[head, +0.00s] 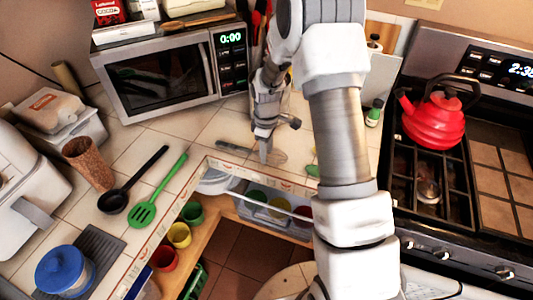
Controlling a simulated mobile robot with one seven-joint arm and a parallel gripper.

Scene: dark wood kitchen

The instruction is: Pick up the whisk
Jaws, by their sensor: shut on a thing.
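My gripper (265,150) points down at the back counter, below the microwave's right side. It is shut on a slim grey utensil, which looks like the whisk (277,156). The utensil lies roughly level across the fingers, with one end to the left and a wider, pale end to the right. It is small and partly hidden by the fingers, so its wires are not clear. I cannot tell whether it touches the tiles.
A microwave (158,72) stands behind. A black ladle (130,183) and a green slotted spatula (158,193) lie on the left counter. An open drawer with cups (265,208) is below the counter edge. A red kettle (433,116) sits on the stove at right.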

